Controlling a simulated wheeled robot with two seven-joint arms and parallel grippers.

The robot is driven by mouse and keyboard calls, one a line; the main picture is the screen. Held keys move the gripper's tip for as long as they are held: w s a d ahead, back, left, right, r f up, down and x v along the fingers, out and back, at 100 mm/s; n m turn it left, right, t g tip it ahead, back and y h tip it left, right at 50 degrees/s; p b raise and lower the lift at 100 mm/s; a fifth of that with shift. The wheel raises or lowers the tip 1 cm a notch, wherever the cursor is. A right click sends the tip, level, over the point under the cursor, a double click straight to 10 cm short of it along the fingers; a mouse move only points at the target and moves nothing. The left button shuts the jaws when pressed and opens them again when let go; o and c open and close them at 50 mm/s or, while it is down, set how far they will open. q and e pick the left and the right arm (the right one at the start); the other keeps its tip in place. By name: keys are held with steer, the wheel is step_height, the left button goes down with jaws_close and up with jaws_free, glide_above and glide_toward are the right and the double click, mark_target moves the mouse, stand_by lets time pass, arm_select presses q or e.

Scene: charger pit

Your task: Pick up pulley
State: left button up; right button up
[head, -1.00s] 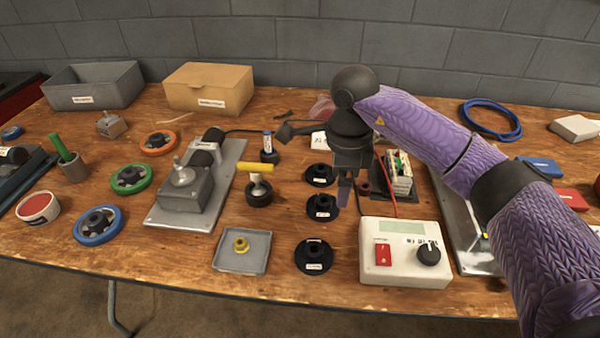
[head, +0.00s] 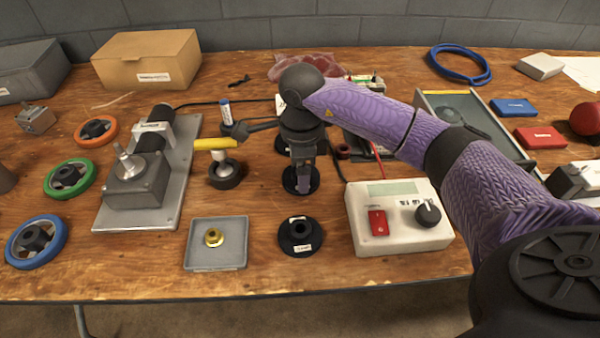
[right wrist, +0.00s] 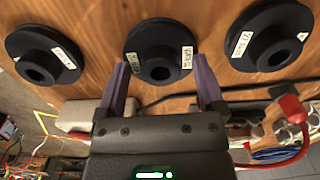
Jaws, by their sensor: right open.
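Three black flanged pulleys with white labels stand in a column on the bench. The middle pulley (head: 290,181) is partly hidden behind my right gripper (head: 302,188). The near pulley (head: 300,237) is in full view; the far pulley (head: 281,146) is mostly covered by my arm. In the right wrist view, my open right gripper (right wrist: 160,68) has its two purple fingers pointing at the middle pulley (right wrist: 158,48), one toward each side of it. Nothing is held. I cannot tell whether the fingers touch it. My left gripper is out of view.
A white control box (head: 400,240) with a red switch stands right of the pulleys. A grey tray (head: 215,258) with a brass part and a yellow-handled tool (head: 216,144) are to the left. Bare wood lies between the near pulley and the tray.

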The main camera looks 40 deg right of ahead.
steer(key=c, duration=0.9)
steer(key=shift+c, duration=1.1)
jaws_close()
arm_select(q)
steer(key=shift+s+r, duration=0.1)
arm_select(e)
steer(key=shift+r, duration=0.15)
arm_select(q)
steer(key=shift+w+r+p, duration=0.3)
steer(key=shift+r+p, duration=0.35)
steer(key=shift+p, duration=0.05)
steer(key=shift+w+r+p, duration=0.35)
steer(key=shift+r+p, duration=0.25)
steer(key=shift+p, duration=0.1)
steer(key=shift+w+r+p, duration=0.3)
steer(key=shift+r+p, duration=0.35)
steer(key=shift+p, duration=0.05)
arm_select(e)
step_height(320, 180, up, 10)
